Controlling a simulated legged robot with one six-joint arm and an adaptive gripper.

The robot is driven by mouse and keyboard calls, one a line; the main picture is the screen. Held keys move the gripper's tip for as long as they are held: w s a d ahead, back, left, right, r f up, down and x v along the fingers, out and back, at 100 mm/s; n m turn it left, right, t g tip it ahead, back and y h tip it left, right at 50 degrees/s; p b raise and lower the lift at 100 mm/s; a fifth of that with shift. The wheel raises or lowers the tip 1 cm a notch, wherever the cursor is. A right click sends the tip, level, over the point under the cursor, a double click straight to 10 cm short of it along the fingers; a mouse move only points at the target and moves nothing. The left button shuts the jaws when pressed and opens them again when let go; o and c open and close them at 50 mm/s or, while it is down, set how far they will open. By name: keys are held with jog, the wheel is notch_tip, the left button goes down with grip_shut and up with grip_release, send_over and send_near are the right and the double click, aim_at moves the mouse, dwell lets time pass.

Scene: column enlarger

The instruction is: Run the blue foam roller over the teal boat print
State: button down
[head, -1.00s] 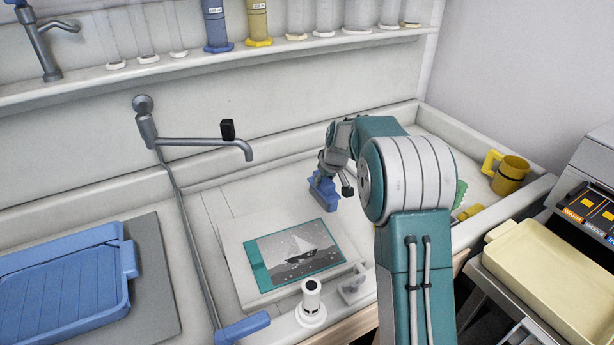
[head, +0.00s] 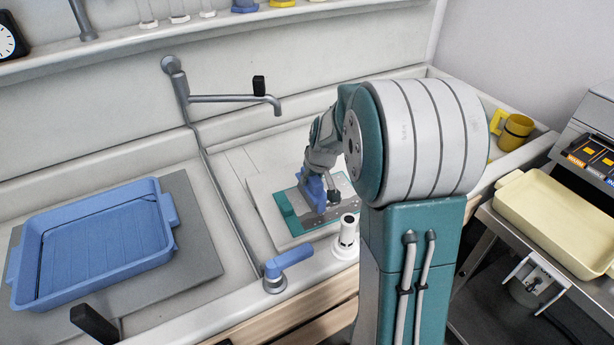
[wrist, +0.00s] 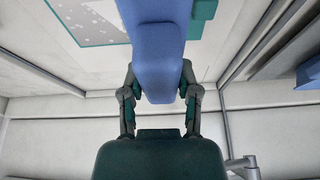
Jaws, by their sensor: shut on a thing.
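The teal boat print (head: 289,219) lies on a pale board (head: 262,190) in the sink. In the head view my arm and the roller cover much of its picture. My gripper (wrist: 160,84) is shut on the blue foam roller (wrist: 157,55), with one finger on each side of its blue body. In the head view the blue roller (head: 314,190) is over the middle of the print. I cannot tell whether it touches the surface. In the wrist view the speckled print (wrist: 88,22) shows at the upper left, with a teal corner at the upper right.
A blue tray (head: 95,240) sits on a grey mat at the left. A swivel tap (head: 235,98) reaches over the sink behind the print. A white knob (head: 348,232) and a blue lever (head: 288,261) stand at the front edge. A yellow mug (head: 516,130) and a cream tray (head: 552,222) are at the right.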

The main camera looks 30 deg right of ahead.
aim_at(304, 188)
jog(key=shift+a+f, duration=0.95)
jog(key=shift+a, duration=0.05)
jog(key=shift+a+f, duration=0.1)
jog(key=shift+f, duration=0.2)
jog(key=shift+d+f, duration=0.35)
jog(key=shift+f, duration=0.25)
jog(key=shift+d+f, duration=0.35)
jog(key=shift+f, duration=0.25)
jog(key=shift+a+f, duration=0.1)
jog(key=shift+a, duration=0.35)
jog(key=shift+s+d, duration=0.1)
jog(key=shift+d, duration=2.15)
jog(key=shift+d, duration=2)
jog(key=shift+d, duration=0.15)
jog(key=shift+s+d, duration=0.1)
jog(key=shift+d, duration=1.75)
